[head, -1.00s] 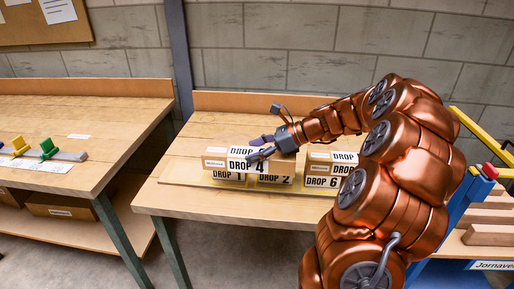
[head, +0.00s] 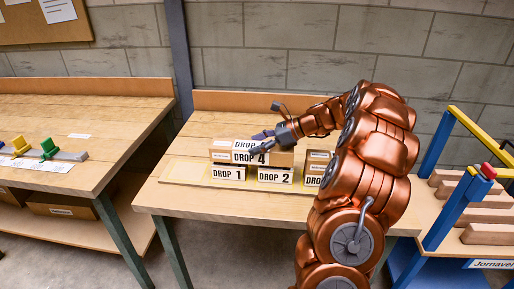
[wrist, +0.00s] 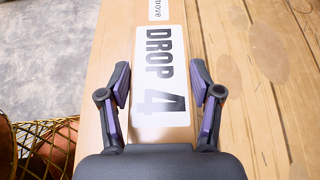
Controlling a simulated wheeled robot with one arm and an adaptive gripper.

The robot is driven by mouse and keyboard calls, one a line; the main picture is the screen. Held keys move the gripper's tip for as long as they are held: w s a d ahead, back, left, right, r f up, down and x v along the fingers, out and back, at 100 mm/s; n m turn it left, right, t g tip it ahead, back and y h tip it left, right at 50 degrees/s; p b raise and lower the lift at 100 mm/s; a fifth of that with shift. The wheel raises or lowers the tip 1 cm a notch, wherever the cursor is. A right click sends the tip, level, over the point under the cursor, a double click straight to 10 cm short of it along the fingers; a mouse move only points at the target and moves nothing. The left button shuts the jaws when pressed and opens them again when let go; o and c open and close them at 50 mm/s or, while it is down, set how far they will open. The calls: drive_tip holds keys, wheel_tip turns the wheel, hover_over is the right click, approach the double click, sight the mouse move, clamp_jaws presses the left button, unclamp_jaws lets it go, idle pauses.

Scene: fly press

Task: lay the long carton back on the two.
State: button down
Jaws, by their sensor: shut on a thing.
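The long brown carton marked DROP 4 (head: 283,158) lies across the tops of two smaller cartons, DROP 1 (head: 228,174) and DROP 2 (head: 274,176), in the head view. Whether it touches both or hangs slightly above them, I cannot tell. My gripper (head: 259,142) reaches down from the right and is shut across the long carton. In the wrist view my gripper (wrist: 162,95) has a finger along each long side of the carton (wrist: 160,75), its white DROP 4 label facing up between them.
The bench (head: 220,205) is clear in front. A second bench (head: 90,110) is at the left. A blue and yellow frame (head: 453,205) stands at the right.

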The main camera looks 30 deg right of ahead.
drive_tip(key=shift+f, duration=0.6)
drive_tip(key=shift+f, duration=0.25)
drive_tip(key=shift+c, duration=1.1)
unclamp_jaws()
drive_tip(key=shift+s+d+r, duration=0.2)
drive_tip(key=shift+d+r, duration=0.05)
drive_tip(key=shift+r, duration=0.15)
drive_tip(key=v, duration=1.1)
drive_tip(key=shift+s, duration=0.15)
